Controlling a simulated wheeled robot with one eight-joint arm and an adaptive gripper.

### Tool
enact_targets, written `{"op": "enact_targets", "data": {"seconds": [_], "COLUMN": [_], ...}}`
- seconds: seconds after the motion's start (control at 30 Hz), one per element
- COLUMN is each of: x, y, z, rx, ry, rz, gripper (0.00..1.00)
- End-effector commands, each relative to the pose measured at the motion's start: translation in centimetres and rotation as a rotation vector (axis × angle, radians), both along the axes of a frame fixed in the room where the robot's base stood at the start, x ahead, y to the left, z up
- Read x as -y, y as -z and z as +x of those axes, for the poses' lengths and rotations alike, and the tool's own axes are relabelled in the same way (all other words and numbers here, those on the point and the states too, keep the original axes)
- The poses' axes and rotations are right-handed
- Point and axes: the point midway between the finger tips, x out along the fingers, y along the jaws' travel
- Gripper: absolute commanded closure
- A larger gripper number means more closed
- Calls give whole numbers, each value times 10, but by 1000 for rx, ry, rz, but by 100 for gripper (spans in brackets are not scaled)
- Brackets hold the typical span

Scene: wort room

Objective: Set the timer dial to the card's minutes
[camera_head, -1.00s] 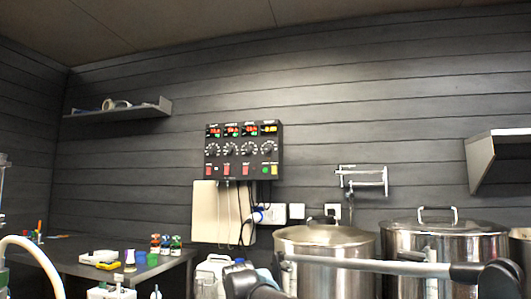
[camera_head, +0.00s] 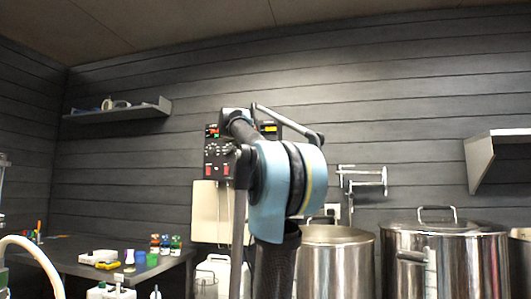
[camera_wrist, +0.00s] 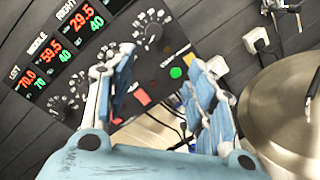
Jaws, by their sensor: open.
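The control panel (camera_wrist: 120,110) fills much of the wrist view at a slant; in the head view my arm hides its right half (camera_head: 210,160). The black dial (camera_wrist: 153,31) above the green lamp (camera_wrist: 176,72) appears to be the timer dial; its mark is too small to read. My gripper (camera_wrist: 157,60) is open and empty, one pale blue finger on either side of this part of the panel. The dial shows between and beyond the fingertips, with no visible contact. The timer's display is not in the wrist view. No readable card is visible.
Another dial (camera_wrist: 65,104) and a red switch (camera_wrist: 142,97) lie nearby. Cables hang below the panel. A wall socket (camera_wrist: 256,40) and a steel pot lid (camera_wrist: 290,105) are at right. Steel pots (camera_head: 445,260) stand under the wall; a bench (camera_head: 180,262) with bottles is at left.

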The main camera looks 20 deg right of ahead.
Motion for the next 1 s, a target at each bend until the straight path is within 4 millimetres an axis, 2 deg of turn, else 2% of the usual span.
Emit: {"op": "enact_targets", "data": {"seconds": [0.1, 0.27, 1.0], "x": [0, 11, 86], "y": [-10, -10, -9], "z": [7, 20, 112], "rx": [-8, -9, -8], "ry": [-11, -10, -10], "rz": [-35, -37, -35], "gripper": [50, 50, 50]}}
